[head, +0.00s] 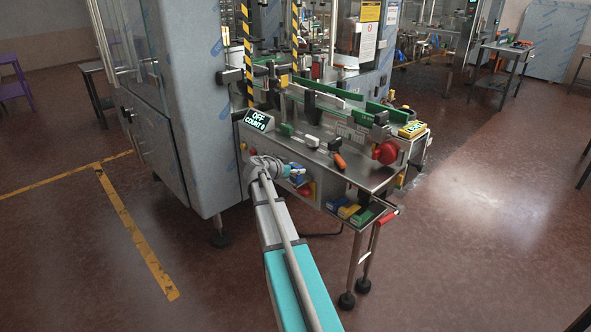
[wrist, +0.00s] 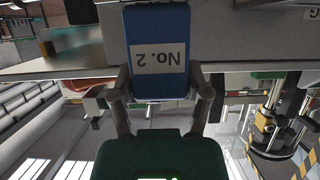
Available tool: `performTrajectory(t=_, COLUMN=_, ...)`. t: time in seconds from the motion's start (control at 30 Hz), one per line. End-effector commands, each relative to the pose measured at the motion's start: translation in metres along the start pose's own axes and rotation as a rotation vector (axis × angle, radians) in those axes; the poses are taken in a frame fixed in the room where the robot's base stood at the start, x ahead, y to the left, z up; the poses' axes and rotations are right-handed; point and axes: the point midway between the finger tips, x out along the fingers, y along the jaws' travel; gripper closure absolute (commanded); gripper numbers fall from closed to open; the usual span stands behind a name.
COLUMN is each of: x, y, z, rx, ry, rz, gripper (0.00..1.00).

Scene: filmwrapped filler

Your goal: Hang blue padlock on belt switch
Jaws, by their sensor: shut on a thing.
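The blue padlock (wrist: 158,55) fills the upper middle of the wrist view, with a white "No. 2" label upside down in the picture. My gripper (wrist: 160,92) is shut on it, one finger at each side of its body. Its shackle is out of sight. In the head view my gripper (head: 291,172) is small, at the front panel of the conveyor machine. A red and yellow part (head: 306,190), which looks like the belt switch, shows just right of and below the gripper. I cannot tell whether the padlock touches it.
Blue, yellow and green blocks (head: 348,211) lie on a low shelf to the right, with a red-ended bar beside them. The machine's metal tabletop (head: 330,165) overhangs the panel and carries an orange-handled tool (head: 339,160). Open floor lies in front.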

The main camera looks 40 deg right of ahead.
Motion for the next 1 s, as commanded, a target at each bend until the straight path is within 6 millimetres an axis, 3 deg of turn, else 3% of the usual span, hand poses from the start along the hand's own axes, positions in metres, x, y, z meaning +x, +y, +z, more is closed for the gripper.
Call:
performTrajectory(t=0.2, x=0.0002, y=0.0013, z=0.0015, rx=0.002, ry=-0.005, rz=0.003, gripper=0.95)
performTrajectory(t=0.23, x=0.0002, y=0.0013, z=0.0015, rx=0.002, ry=-0.005, rz=0.003, gripper=0.32)
performTrajectory(t=0.4, x=0.0002, y=0.0011, z=0.0013, rx=0.001, ry=-0.004, rz=0.002, gripper=0.01)
performTrajectory(t=1.0, x=-0.0023, y=-0.0001, z=-0.0019, rx=0.000, ry=-0.003, rz=0.000, gripper=0.00)
